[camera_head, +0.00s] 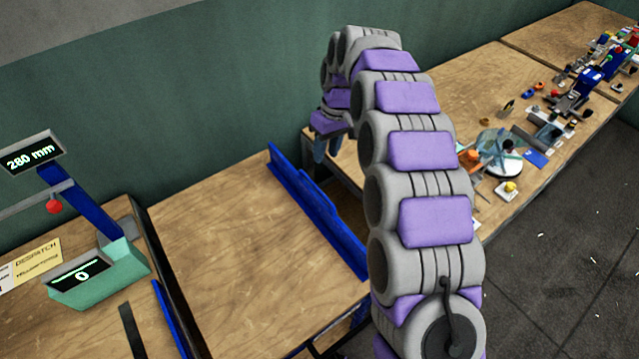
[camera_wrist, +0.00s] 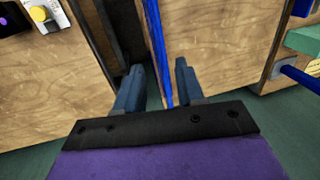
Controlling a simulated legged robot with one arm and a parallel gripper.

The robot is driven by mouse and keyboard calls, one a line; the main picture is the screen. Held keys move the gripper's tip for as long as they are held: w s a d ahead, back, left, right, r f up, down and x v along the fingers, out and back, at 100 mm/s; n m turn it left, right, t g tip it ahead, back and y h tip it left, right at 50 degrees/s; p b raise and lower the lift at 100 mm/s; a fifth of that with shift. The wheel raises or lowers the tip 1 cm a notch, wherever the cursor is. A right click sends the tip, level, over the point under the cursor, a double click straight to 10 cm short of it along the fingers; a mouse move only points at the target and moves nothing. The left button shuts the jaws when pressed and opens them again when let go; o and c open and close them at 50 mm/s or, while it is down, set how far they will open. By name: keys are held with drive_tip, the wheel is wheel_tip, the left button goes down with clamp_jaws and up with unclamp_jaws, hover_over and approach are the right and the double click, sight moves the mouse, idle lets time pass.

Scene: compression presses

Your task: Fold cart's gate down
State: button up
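The cart (camera_head: 240,240) has a bare wooden top. Its blue gate (camera_head: 318,212) stands upright along the right edge, beside the workbench. My gripper (camera_head: 326,150) points down near the far part of this gate in the head view. In the wrist view my gripper (camera_wrist: 158,68) is open and empty, with its two fingers apart. The thin blue edge of the gate (camera_wrist: 155,40) runs between the fingers in that view. I cannot tell how far below the fingertips it is, and I see no clear contact. The gate's lower part is hidden.
A workbench (camera_head: 470,85) with tools and several devices stands right of the cart. A dark gap (camera_wrist: 125,35) separates them. At left, another table holds a green scale (camera_head: 100,275) and a 280 mm display (camera_head: 32,153). A green wall is behind; open floor (camera_head: 570,240) lies right.

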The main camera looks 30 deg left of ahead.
sight(318, 188)
drive_tip(key=shift+s+a+f+b, duration=0.15)
drive_tip(key=shift+s+f+b, duration=0.25)
drive_tip(key=shift+f, duration=1.5)
drive_tip(key=shift+s+a+f+b, duration=0.2)
drive_tip(key=shift+s+f+b, duration=0.15)
drive_tip(key=shift+f, duration=1.55)
drive_tip(key=shift+s+a+f+b, duration=0.15)
drive_tip(key=shift+s+f+b, duration=0.2)
drive_tip(key=shift+f, duration=1.55)
drive_tip(key=shift+c, duration=0.5)
clamp_jaws()
